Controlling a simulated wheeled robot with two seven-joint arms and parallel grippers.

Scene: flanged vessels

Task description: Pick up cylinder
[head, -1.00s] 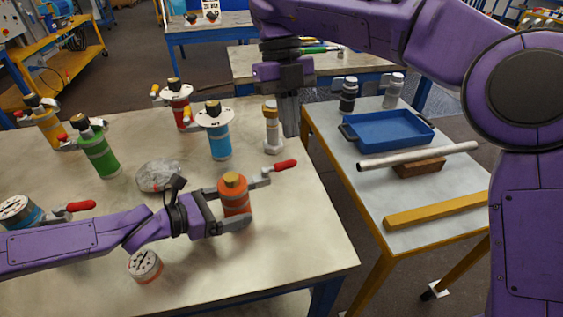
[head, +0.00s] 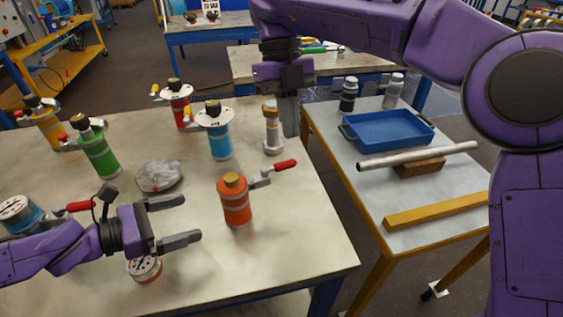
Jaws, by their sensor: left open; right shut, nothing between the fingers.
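Several coloured cylinders with flanges or caps stand upright on the grey table. The orange cylinder (head: 235,204), with a brass cap and a red-handled clamp beside it, stands near the front right. A blue cylinder (head: 219,143) with a white flange, a red one (head: 180,107), a green one (head: 101,158) and a yellow one (head: 49,127) stand farther back or left. My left gripper (head: 192,218) is open and empty, its fingers pointing right, left of the orange cylinder and apart from it. My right gripper (head: 290,134) is shut and empty, pointing down beside the white bolt-like post (head: 272,130).
A grey stone-like lump (head: 159,176) and a short orange-and-white flanged piece (head: 144,269) lie near my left gripper. A blue cylinder with a white flange (head: 18,214) is at far left. The right table holds a blue tray (head: 392,146), a pipe (head: 430,154) and a yellow bar (head: 435,210).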

